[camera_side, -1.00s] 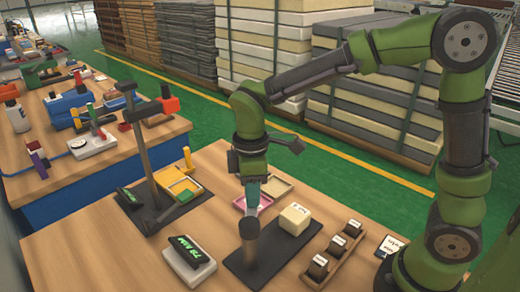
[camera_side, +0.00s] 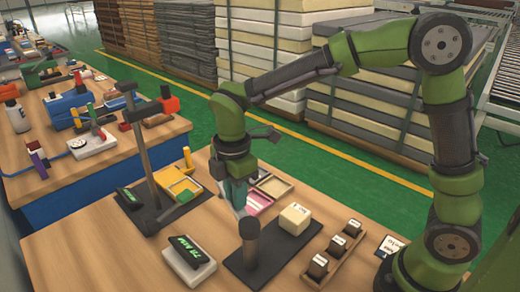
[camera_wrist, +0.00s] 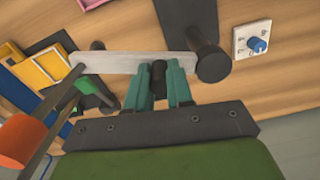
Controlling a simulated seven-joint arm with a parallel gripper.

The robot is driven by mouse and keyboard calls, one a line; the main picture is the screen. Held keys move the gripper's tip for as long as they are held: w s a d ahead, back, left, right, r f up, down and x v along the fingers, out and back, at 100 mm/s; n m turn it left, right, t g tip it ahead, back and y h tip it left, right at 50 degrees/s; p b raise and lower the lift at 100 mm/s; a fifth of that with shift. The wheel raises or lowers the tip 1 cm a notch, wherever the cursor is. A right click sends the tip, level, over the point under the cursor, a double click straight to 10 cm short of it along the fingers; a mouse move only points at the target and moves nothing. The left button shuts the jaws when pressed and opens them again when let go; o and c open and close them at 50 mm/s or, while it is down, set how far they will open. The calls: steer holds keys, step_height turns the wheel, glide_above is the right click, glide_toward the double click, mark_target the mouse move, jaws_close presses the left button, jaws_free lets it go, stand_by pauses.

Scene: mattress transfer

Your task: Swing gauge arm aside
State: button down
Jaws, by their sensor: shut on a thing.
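The gauge arm is a pale grey bar (camera_wrist: 125,63) in the wrist view, running left from a dark round post (camera_wrist: 210,60). In the side view the post (camera_side: 249,245) stands upright on a dark base plate (camera_side: 285,247), and most of the bar is hidden behind my gripper. A cream block (camera_side: 295,219) sits on the plate to the right of the post. My gripper (camera_wrist: 160,75) is shut on a dark knob at the bar's near edge. In the side view my gripper (camera_side: 236,197) is behind and slightly left of the post.
A stand with a tall post (camera_side: 143,155) and orange knob (camera_side: 170,104) rises to the left. A yellow tray (camera_side: 184,190), pink tray (camera_side: 258,203) and tan tray (camera_side: 274,186) lie nearby.

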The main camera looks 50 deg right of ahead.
steer(key=shift+w+a+r, duration=0.1)
steer(key=c, duration=1)
jaws_free()
step_height(320, 180, up, 17)
steer(key=shift+f, duration=0.1)
